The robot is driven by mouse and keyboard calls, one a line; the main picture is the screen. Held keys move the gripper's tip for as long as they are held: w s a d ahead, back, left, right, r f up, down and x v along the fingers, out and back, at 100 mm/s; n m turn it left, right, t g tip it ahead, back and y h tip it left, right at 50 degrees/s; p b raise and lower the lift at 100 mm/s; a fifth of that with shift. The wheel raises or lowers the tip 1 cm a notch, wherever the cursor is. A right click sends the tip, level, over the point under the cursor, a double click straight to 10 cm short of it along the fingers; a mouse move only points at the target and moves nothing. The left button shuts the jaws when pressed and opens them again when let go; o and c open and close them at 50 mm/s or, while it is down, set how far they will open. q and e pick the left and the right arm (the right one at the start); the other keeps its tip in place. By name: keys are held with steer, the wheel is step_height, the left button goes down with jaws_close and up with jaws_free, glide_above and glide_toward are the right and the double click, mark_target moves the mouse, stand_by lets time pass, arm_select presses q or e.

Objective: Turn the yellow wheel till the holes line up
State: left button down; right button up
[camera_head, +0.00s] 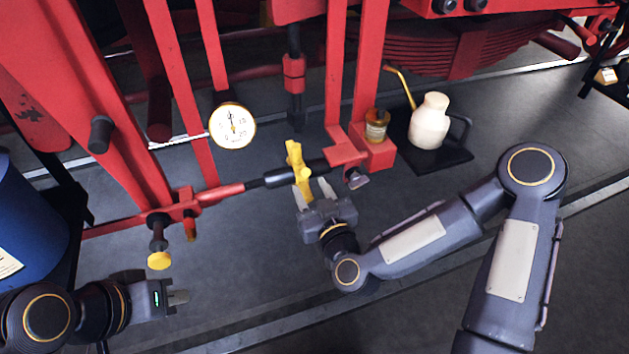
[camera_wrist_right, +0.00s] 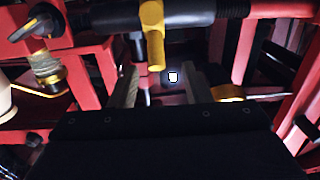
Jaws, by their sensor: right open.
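The yellow wheel (camera_head: 298,165) shows as a narrow yellow bar across a dark sleeve (camera_head: 278,178) on the red rod. My right gripper (camera_head: 312,190) is open, with its two fingers pointing at the bar's lower end. In the right wrist view the yellow bar (camera_wrist_right: 155,35) hangs from the dark cylinder (camera_wrist_right: 110,14), and its lower end lies between the two fingers (camera_wrist_right: 160,84), without clear contact. I cannot make out the holes or whether they line up. My left gripper (camera_head: 178,297) is low at the left, away from the rod; its finger opening is seen edge-on.
A round white gauge (camera_head: 232,126) hangs left of the wheel. A yellow-ended knob (camera_head: 159,260) hangs below the rod's left end. An amber jar (camera_head: 376,125) and a white oil can (camera_head: 430,122) on a dark tray stand right. A blue drum (camera_head: 30,225) is far left.

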mark_target(304, 183)
steer(key=shift+d+p+x, duration=0.2)
steer(key=shift+p+x, duration=0.25)
steer(key=shift+x, duration=2.6)
steer(key=shift+w, duration=0.1)
jaws_close()
steer(key=shift+s+d+f+b, duration=0.1)
steer(key=shift+s+f+b, duration=0.2)
steer(key=shift+f+b, duration=0.4)
steer(key=shift+s+d+f+b, duration=0.1)
steer(key=shift+s+f+b, duration=0.25)
steer(key=shift+f+b, duration=0.25)
steer(key=shift+s+d+f+b, duration=0.15)
steer(key=shift+s+f+b, duration=0.15)
steer(key=shift+f+b, duration=0.4)
